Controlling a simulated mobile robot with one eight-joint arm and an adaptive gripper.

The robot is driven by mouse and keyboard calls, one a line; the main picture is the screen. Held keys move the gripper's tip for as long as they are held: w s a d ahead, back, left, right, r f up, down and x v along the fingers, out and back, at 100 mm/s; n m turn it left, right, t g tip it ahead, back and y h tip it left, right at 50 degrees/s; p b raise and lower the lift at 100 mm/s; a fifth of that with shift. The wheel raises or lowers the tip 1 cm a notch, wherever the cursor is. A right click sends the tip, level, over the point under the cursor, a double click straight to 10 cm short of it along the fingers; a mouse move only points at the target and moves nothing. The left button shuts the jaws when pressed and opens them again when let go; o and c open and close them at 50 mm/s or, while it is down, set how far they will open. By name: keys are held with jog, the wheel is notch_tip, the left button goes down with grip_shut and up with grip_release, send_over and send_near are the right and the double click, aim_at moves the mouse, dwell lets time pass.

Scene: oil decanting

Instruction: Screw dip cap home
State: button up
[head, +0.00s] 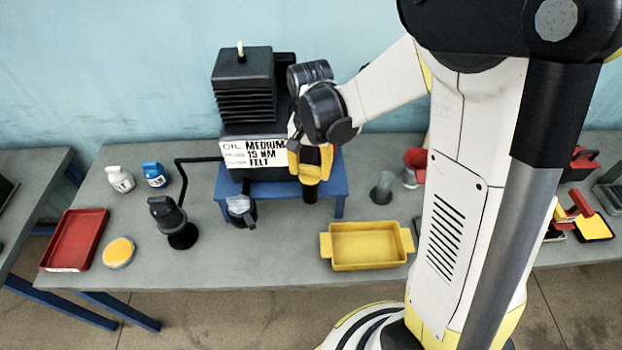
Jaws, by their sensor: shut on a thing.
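My gripper (311,178), with yellow parts and a dark lower end, is at the right front of the dark ribbed machine (245,90). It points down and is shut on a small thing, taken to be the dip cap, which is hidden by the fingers. I cannot see the thread or how the cap sits. The machine stands on a blue stand (250,187) and carries a white label (254,154) reading OIL MEDIUM.
A clear-topped jug (241,209) stands before the stand. A yellow tray (368,246), grey cup (381,188) and red funnel (415,162) are to the right. A dark pump-like can (166,213), white bottle (120,179), blue bottle (154,175) and red tray (75,239) are left.

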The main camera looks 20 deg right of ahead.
jog(key=shift+m, duration=0.3)
jog(key=o, duration=1.4)
jog(key=shift+r, duration=0.1)
jog(key=shift+r+p, duration=2.45)
jog(key=shift+r, duration=1)
jog(key=shift+f, duration=0.1)
